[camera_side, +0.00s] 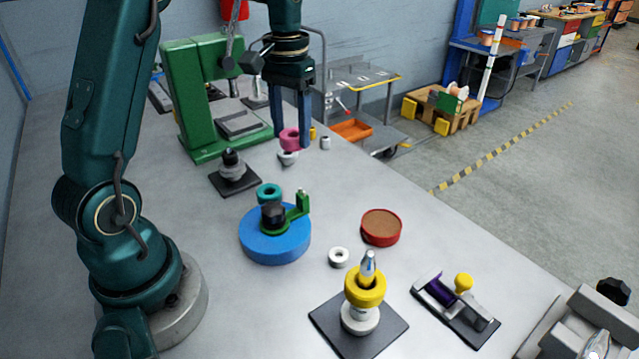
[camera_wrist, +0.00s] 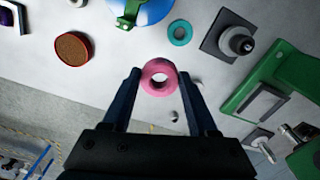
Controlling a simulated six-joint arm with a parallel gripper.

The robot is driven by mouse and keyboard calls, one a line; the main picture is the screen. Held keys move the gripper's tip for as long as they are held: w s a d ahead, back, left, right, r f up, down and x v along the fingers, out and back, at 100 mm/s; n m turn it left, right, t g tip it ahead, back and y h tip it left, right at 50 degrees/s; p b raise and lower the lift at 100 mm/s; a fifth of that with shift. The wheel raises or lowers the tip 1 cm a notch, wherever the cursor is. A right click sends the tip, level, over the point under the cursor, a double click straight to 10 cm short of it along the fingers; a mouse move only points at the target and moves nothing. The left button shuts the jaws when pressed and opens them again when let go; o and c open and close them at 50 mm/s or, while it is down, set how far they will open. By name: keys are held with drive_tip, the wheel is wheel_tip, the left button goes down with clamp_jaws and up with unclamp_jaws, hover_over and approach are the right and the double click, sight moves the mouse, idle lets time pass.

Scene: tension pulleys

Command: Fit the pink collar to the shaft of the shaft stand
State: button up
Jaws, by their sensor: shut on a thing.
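The pink collar (camera_side: 288,138) is between the fingertips of my gripper (camera_side: 292,141), near the table's far edge. In the wrist view the collar (camera_wrist: 160,66) shows its round hole, with a finger of my gripper (camera_wrist: 159,76) on each side. My gripper is shut on it. The shaft stand (camera_side: 388,334) is a dark square plate at the front, well away from my gripper. Its upright shaft (camera_side: 368,264) has a silver pointed tip, with a yellow collar (camera_side: 365,287) and a white collar (camera_side: 358,318) below around it. The stand is not in the wrist view.
A blue round base (camera_side: 272,248) with a green arm, a teal ring (camera_side: 268,192), a red round dish (camera_side: 381,227) and a white ring (camera_side: 339,257) lie between. A green press (camera_side: 195,100) stands left of my gripper. Small grey pieces (camera_side: 288,158) lie below the collar.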

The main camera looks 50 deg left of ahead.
drive_tip(key=d+r+m, duration=0.2)
drive_tip(key=d+r, duration=0.1)
drive_tip(key=d, duration=0.4)
drive_tip(key=d+r+m, duration=0.2)
drive_tip(key=d+r, duration=0.2)
drive_tip(key=d, duration=0.2)
drive_tip(key=m, duration=0.5)
approach(365, 256)
drive_tip(key=shift+f, duration=2.4)
drive_tip(key=shift+f, duration=0.25)
drive_tip(key=shift+f, duration=1.4)
drive_tip(key=shift+f, duration=0.2)
drive_tip(key=shift+f, duration=1.2)
